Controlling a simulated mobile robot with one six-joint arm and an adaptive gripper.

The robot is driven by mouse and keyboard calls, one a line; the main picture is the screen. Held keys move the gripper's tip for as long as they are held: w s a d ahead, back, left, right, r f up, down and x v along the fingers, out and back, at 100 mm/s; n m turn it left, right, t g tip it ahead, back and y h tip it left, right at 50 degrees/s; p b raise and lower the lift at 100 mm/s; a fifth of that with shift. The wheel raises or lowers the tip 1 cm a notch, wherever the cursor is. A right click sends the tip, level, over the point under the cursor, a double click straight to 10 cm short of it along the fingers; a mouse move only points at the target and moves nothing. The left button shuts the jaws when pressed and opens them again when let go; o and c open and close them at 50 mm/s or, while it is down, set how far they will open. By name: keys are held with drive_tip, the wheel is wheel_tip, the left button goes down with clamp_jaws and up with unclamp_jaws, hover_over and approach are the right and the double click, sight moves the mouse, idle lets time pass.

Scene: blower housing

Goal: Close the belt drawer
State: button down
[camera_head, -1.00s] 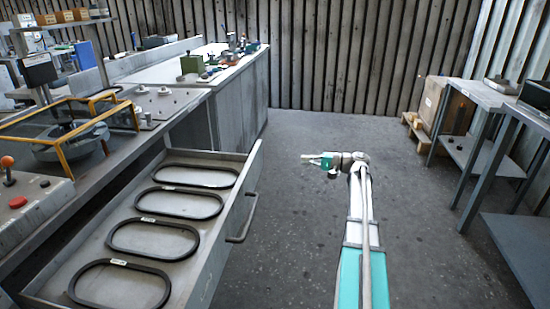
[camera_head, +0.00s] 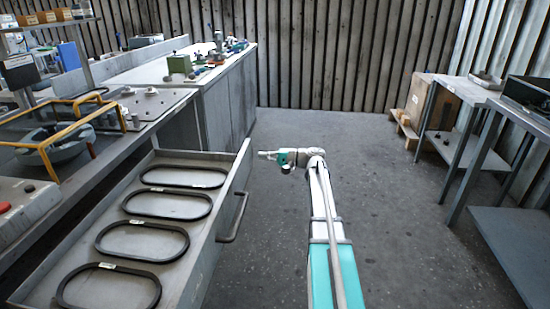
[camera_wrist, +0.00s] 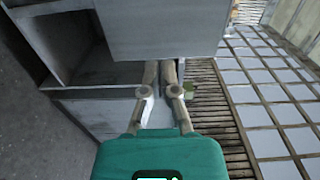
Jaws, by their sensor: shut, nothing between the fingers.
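The belt drawer (camera_head: 127,207) stands pulled out from under the left workbench in the head view. Several black oval belts (camera_head: 167,205) lie in a row inside it. Its bar handle (camera_head: 233,218) is on the front panel, facing right. My gripper (camera_head: 262,154) is shut and empty, pointing left, a little to the right of the drawer's far end and apart from the handle in the picture. In the wrist view, my gripper (camera_wrist: 160,75) has its fingers together, with a grey flat panel (camera_wrist: 165,30) just beyond the tips. I cannot tell whether they touch it.
The left workbench (camera_head: 100,155) carries a yellow-railed fixture (camera_head: 60,130). A grey cabinet (camera_head: 230,95) stands behind the drawer. Grey tables (camera_head: 510,190) and a crate on a pallet (camera_head: 435,98) stand at right. The floor between is clear.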

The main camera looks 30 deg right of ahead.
drive_tip(key=shift+x, duration=1.25)
drive_tip(key=shift+w, duration=0.15)
